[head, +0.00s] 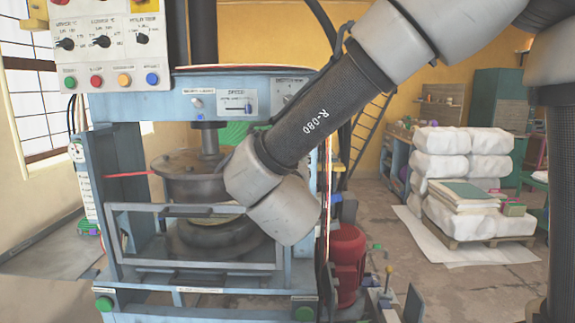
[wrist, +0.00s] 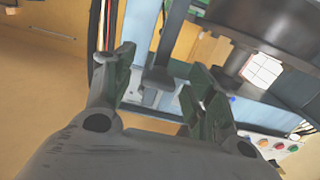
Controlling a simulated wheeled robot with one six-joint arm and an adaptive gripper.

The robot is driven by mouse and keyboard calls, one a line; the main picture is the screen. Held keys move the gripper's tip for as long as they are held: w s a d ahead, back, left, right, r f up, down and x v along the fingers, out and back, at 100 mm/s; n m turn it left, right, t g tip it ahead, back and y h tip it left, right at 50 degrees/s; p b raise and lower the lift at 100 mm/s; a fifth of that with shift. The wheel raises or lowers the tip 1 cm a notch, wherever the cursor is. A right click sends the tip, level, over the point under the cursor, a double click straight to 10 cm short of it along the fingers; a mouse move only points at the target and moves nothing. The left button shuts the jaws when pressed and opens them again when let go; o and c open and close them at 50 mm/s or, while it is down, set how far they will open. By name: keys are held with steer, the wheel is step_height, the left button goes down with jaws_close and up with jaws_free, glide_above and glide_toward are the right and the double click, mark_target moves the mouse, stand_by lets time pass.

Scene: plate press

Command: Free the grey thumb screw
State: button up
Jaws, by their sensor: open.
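My gripper (wrist: 160,68) is open in the wrist view, with its two dark fingers spread apart. Between and beyond them are a dark post with a flared foot (wrist: 160,76) and pale blue press parts; nothing is visibly held. I cannot surely pick out the grey thumb screw in either view. In the head view, the blue press (head: 130,108) stands at the left. Its front beam carries a small round knob (head: 197,103) and a slider plate (head: 235,103). My forearm and wrist cross in front of the press's right side and hide my gripper there.
A control box (head: 110,45) with dials and coloured buttons hangs at the upper left. A grey guard frame (head: 195,266) fronts the press's round platens. A red motor (head: 347,262) stands to its right. White sacks (head: 440,165) sit on a pallet; some floor between is clear.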

steer(key=s, duration=1.2)
steer(key=shift+a, duration=0.2)
